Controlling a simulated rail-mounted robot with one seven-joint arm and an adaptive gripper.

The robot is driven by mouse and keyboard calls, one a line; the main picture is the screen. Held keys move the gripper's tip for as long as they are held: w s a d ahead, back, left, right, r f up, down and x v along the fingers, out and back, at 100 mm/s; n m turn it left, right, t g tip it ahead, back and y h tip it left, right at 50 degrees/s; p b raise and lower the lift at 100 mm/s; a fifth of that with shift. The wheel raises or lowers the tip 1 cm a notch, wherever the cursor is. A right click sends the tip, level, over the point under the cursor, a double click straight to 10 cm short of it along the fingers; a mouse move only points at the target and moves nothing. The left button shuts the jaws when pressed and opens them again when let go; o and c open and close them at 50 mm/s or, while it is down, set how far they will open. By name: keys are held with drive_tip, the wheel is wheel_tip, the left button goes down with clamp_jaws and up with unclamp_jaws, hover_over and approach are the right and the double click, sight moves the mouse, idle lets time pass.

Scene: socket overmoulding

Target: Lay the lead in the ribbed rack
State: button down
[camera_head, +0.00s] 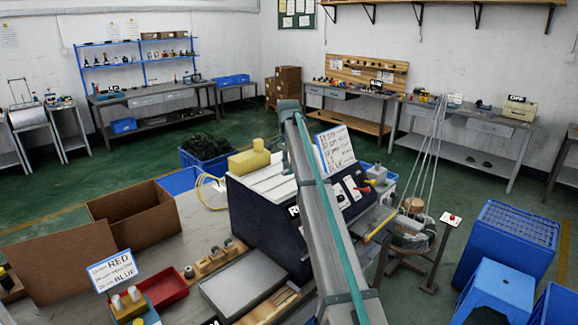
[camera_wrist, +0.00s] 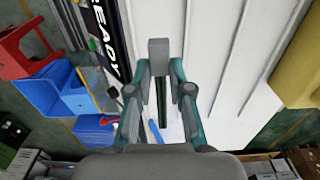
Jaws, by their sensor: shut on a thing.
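My gripper (camera_wrist: 158,50) is shut, its grey fingertips together, above a white ribbed top in the wrist view. What it holds, taken as the lead, is mostly hidden by the fingertips; a dark strip and a short blue piece (camera_wrist: 155,130) show between the fingers, and I cannot tell if they belong to it. The white ribbed top (camera_wrist: 225,50), apparently the rack, also shows on the dark machine (camera_head: 262,182) in the head view.
Left are an open cardboard box (camera_head: 135,212), a red tray (camera_head: 165,287) and a colour sign (camera_head: 113,270). Blue crates (camera_head: 508,240) stand on the right.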

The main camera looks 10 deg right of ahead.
sight(289, 187)
drive_tip(key=shift+f+b, duration=0.5)
drive_tip(key=shift+f, duration=2.35)
drive_tip(key=c, duration=1)
unclamp_jaws()
